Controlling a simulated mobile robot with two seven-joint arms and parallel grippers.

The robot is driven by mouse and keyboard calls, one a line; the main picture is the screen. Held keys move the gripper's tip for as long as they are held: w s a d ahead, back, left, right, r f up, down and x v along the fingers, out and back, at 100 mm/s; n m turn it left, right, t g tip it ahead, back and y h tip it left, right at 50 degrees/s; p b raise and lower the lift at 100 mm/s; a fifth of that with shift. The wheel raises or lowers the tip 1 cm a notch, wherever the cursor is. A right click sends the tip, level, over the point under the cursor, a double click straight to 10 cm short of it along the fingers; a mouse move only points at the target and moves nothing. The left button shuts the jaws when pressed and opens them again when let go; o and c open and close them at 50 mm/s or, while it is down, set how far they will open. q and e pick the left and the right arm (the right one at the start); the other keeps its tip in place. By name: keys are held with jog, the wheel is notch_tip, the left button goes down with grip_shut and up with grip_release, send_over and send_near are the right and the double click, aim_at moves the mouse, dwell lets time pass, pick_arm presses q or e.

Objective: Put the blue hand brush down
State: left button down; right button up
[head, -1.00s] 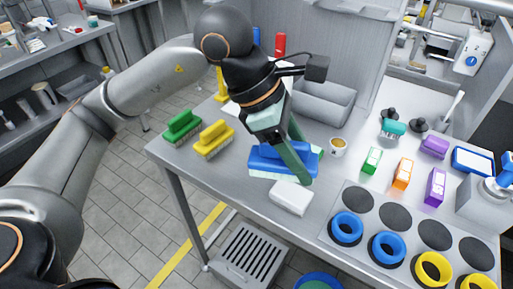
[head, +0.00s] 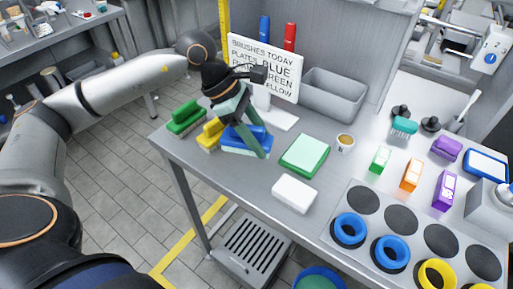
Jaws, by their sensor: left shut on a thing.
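The blue hand brush (head: 238,147) has a blue top and pale bristles below. It is at the left part of the metal table, just right of the yellow brush (head: 210,134). My left gripper (head: 246,140) is shut on it from above, its green fingers crossing the brush. The fingers hide part of the brush, and I cannot tell whether its bristles touch the table. A green brush (head: 184,116) stands left of the yellow one. My right gripper is not in view.
A sign (head: 266,65) naming brushes and colours stands behind. A grey bin (head: 332,97) is at the back. The table's front edge is close.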

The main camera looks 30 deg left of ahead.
pick_arm(q)
jog(key=shift+w+a+f, duration=0.1)
jog(key=shift+a+f, duration=0.1)
jog(key=shift+f, duration=0.05)
jog(key=f, duration=0.3)
jog(key=shift+w+a+f, duration=0.1)
jog(key=shift+a+f, duration=0.2)
jog(key=shift+f, duration=0.05)
jog(key=shift+f, duration=0.25)
jog(key=shift+c, duration=1.5)
grip_release()
jog(key=shift+r, duration=0.1)
jog(key=shift+r, duration=0.1)
